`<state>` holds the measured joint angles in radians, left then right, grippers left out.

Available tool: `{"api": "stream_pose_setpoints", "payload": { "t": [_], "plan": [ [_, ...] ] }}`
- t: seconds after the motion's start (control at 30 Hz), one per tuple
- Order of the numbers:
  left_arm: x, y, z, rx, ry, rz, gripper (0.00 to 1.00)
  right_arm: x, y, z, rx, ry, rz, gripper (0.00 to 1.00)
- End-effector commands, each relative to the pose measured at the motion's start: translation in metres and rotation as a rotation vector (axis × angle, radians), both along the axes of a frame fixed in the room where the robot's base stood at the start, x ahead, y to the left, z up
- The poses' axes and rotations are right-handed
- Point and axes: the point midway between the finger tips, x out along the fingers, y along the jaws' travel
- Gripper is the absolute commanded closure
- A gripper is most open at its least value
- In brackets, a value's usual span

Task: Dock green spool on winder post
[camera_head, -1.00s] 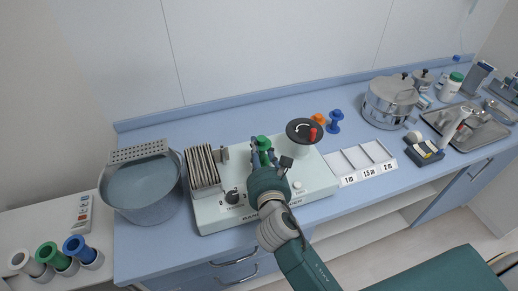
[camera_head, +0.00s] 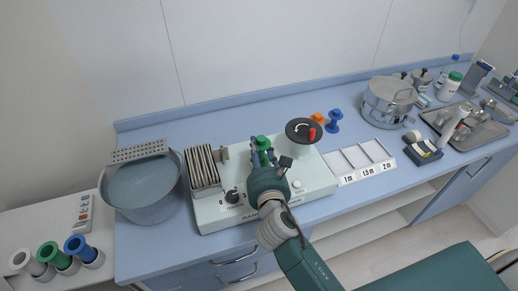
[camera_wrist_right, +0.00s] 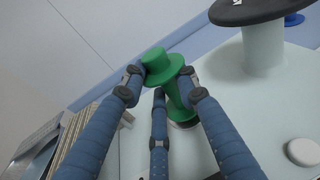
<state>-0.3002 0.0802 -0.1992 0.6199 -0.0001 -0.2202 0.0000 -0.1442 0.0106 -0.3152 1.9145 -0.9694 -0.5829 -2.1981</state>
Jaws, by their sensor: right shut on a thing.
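The green spool (camera_head: 263,142) stands on the pale winder machine (camera_head: 318,178), between the bandage stack and the crank wheel. My right gripper (camera_head: 263,157) is shut on it. In the right wrist view the green spool (camera_wrist_right: 164,68) is upright between my blue fingers (camera_wrist_right: 160,90), its lower flange close to a dark ring on the machine top. The fingers and the spool hide the winder post, so I cannot tell whether the spool is fully seated. My left gripper is not in view.
The black crank wheel (camera_head: 304,131) with a red knob is close to the right of the spool. Metal plates (camera_head: 202,168) stand to its left. An orange spool (camera_head: 318,118) and a blue spool (camera_head: 334,121) stand behind. A grey basin (camera_head: 142,190) is at left.

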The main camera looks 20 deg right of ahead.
Motion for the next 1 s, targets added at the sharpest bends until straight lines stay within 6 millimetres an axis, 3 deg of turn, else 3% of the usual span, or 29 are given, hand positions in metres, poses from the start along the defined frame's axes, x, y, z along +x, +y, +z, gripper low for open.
{"api": "stream_pose_setpoints", "payload": {
  "t": [0.67, 0.7, 0.73, 1.0],
  "plan": [
    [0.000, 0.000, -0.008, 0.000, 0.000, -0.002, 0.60, 0.000, 0.000, -0.011, -0.001, 0.000, 0.000, 0.94],
    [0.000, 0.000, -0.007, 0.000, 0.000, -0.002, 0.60, 0.000, 0.000, -0.010, -0.001, 0.000, 0.000, 0.67],
    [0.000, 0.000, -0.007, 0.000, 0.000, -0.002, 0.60, 0.000, 0.000, -0.010, -0.001, 0.000, 0.000, 0.63],
    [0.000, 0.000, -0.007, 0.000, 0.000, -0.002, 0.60, 0.000, 0.000, -0.010, -0.001, 0.000, 0.000, 0.63]
  ]
}}
